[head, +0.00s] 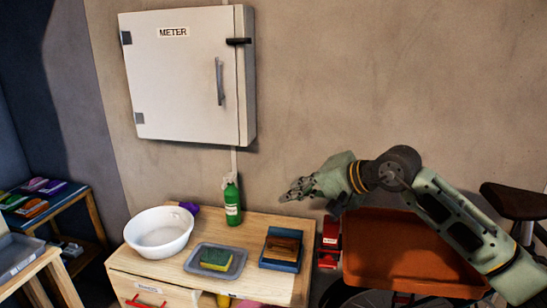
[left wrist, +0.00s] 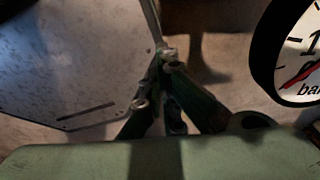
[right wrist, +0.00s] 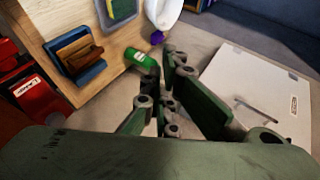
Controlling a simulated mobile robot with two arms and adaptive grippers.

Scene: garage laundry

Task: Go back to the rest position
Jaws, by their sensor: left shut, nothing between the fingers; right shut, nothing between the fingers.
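My right gripper (head: 290,193) is raised in front of the wall, to the right of the green bottle and above the right end of the wooden cabinet. It is shut and empty, and its arm comes in from the right. In the right wrist view its closed fingers (right wrist: 165,85) show with nothing between them. My left gripper is outside the head view. In the left wrist view its fingers (left wrist: 160,70) meet, shut and empty, near a grey metal plate (left wrist: 75,60).
The wooden cabinet (head: 262,226) bears a white bowl (head: 160,236), green bottle (head: 232,204), grey tray with sponge (head: 216,262) and blue holder with brown brush (head: 281,249). A meter box (head: 185,75) hangs above. An orange-brown tray (head: 405,250) lies below my right arm. A gauge (left wrist: 300,50) is close by.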

